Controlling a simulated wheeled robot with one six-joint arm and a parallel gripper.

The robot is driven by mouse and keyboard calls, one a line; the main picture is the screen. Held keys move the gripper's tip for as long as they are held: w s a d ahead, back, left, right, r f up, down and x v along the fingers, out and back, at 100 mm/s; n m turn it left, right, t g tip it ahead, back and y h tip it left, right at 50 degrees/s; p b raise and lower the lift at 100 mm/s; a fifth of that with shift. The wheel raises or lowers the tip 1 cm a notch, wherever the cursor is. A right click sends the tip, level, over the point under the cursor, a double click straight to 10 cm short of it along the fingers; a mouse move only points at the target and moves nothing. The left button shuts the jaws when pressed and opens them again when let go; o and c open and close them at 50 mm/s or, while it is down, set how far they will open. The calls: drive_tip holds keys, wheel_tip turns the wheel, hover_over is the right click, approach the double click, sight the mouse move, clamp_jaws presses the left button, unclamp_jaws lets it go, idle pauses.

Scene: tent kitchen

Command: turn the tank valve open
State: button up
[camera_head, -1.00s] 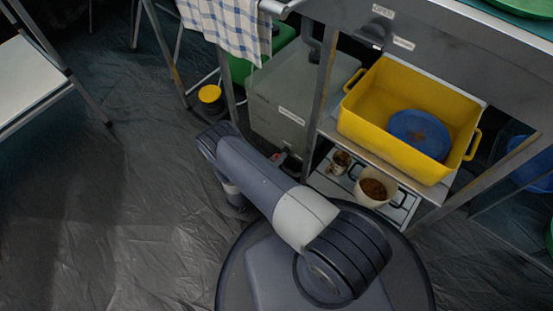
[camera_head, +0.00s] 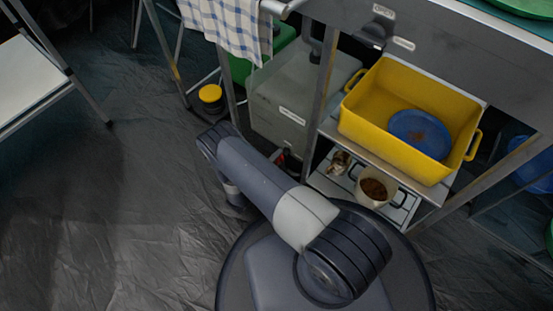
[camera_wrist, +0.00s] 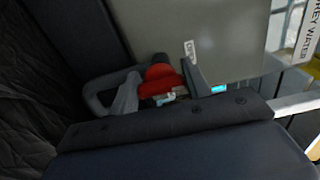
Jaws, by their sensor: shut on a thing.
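The grey tank (camera_head: 275,115) stands under the counter, and it fills the upper middle of the wrist view (camera_wrist: 215,45). A small tag reading OPEN is on its side. The red valve handle (camera_wrist: 160,75) is low on the tank; a bit of red shows beside my arm in the head view (camera_head: 281,158). My gripper (camera_wrist: 160,88) is shut on the red handle, with a grey finger on each side of it. My dark wrist housing hides what lies below. In the head view my arm covers the gripper.
A shelf right of the tank holds a yellow tub (camera_head: 380,120) with a blue plate (camera_head: 420,133). Below it are a small cup (camera_head: 339,162) and a white pot (camera_head: 375,187). A checked towel (camera_head: 228,25) hangs above. The floor at left is clear.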

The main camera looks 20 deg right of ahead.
idle(0.5)
drive_tip(key=o, duration=1)
drive_tip(key=p+v, duration=0.2)
drive_tip(key=v, duration=0.9)
drive_tip(key=shift+w+d, duration=0.15)
drive_tip(key=shift+d, duration=0.05)
drive_tip(key=b+x, duration=0.2)
drive_tip(key=x, duration=0.8)
drive_tip(key=shift+w+d, duration=0.15)
drive_tip(key=shift+d, duration=0.05)
